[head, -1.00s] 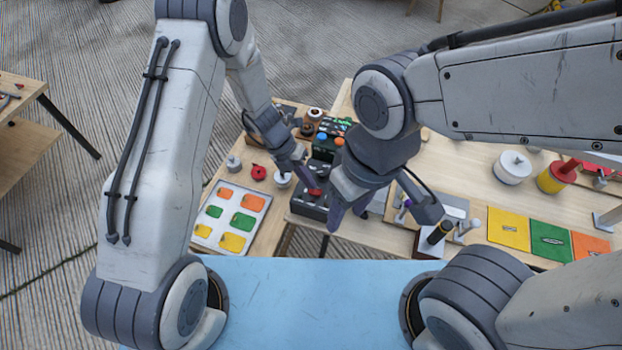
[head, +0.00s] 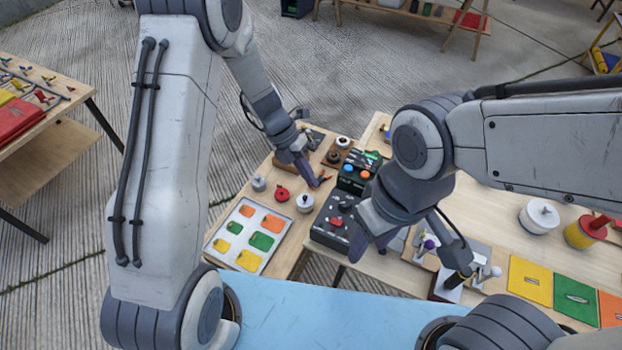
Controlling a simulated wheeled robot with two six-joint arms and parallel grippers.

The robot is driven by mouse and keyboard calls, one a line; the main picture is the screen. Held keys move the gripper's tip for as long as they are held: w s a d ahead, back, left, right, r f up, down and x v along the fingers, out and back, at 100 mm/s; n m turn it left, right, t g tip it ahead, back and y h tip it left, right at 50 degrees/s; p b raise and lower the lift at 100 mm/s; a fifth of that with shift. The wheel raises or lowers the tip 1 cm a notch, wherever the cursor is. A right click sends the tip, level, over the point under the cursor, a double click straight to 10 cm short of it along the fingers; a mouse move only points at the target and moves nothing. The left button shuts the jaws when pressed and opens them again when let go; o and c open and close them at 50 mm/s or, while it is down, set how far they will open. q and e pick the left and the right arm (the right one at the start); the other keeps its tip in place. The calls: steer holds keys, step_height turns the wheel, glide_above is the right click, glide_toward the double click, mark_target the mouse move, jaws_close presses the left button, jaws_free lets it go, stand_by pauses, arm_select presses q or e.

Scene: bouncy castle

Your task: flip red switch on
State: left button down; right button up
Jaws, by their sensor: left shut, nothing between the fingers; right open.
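The red switch (head: 337,222) sits on top of a black control box (head: 328,239) near the table's front edge, left of my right gripper. Whether it is on or off is too small to tell. My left gripper (head: 316,184) is shut and empty, above the table behind the box and apart from the switch. My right gripper (head: 408,252) is open, with one finger just right of the box and the other over the tool area to its right. Part of the box's right side is hidden by the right gripper.
A tray of coloured tags (head: 217,246) lies left of the box. A box with blue and orange buttons (head: 352,184) is close behind. Coloured cards (head: 530,281) lie at right.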

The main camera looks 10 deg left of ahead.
arm_select(q)
steer(key=s+d+r+m+y, duration=0.1)
steer(key=s+d+r+m, duration=0.2)
steer(key=s+r+m, duration=0.5)
steer(key=s+d+r+m+y, duration=0.2)
steer(key=s+d+r+m, duration=0.15)
steer(key=m, duration=0.75)
steer(key=s+a+r+m+t, duration=0.1)
steer(key=s+r+m, duration=0.1)
steer(key=s+m, duration=0.4)
steer(key=s+a+r+m+y, duration=0.1)
steer(key=s+m, duration=0.5)
steer(key=m, duration=0.8)
step_height(320, 180, up, 2)
steer(key=shift+a+r+m+t, duration=0.1)
steer(key=shift+a+m+t, duration=0.3)
steer(key=shift+a, duration=0.1)
